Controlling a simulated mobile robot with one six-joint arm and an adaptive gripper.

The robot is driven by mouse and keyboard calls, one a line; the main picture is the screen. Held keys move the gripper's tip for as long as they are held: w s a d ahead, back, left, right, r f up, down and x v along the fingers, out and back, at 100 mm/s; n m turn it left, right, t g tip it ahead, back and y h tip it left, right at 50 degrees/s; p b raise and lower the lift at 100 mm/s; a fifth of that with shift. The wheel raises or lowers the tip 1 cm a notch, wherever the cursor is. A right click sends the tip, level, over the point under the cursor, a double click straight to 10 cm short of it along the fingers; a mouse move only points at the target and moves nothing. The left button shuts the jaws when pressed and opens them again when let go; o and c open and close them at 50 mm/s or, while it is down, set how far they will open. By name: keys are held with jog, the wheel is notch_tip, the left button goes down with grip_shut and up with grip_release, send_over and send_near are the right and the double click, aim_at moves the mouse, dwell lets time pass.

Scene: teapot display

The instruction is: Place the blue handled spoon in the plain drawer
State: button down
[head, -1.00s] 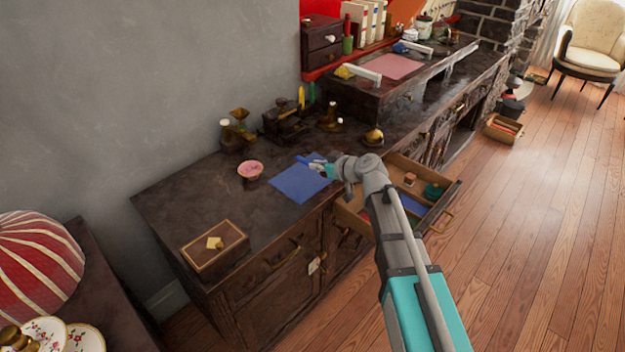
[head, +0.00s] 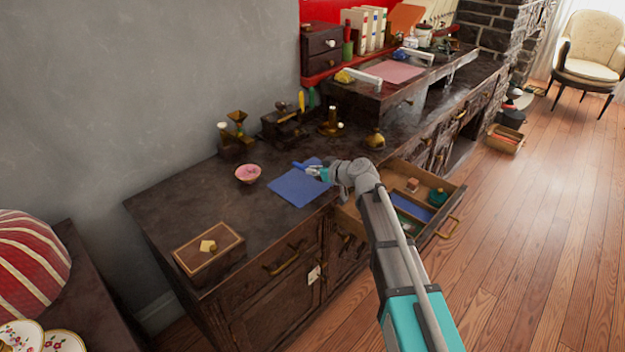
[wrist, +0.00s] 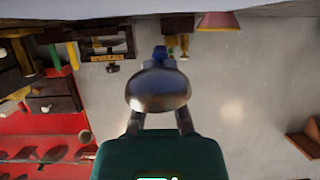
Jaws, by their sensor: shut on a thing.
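My gripper (head: 317,172) is above the blue mat (head: 287,190) on the dark counter. It is shut on the spoon, whose blue handle (head: 299,165) points left in the head view. In the wrist view the spoon's rounded metal bowl (wrist: 158,90) sits between my fingers (wrist: 160,122), with the blue handle (wrist: 160,53) beyond it. An open drawer (head: 459,204) sticks out from the counter front, right of my arm; my arm hides part of it. A shut drawer with a brass handle (head: 285,260) is to the left. I cannot tell which is the plain drawer.
A pink bowl (head: 248,174), a brown box (head: 208,254) and brass items stand on the counter.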

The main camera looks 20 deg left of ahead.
jog(key=shift+w+f, duration=0.1)
jog(key=shift+w+a+f+b, duration=0.3)
jog(key=shift+f+b, duration=0.2)
jog(key=shift+b, duration=0.15)
jog(key=shift+d+f+b, duration=0.1)
jog(key=shift+f+b, duration=1.1)
jog(key=shift+f, duration=0.05)
jog(key=shift+f, duration=0.15)
jog(key=c, duration=0.8)
grip_release()
jog(key=shift+s, duration=0.1)
jog(key=p+v, duration=0.4)
jog(key=v, duration=0.9)
jog(key=shift+d+p, duration=0.35)
jog(key=shift+p, duration=0.05)
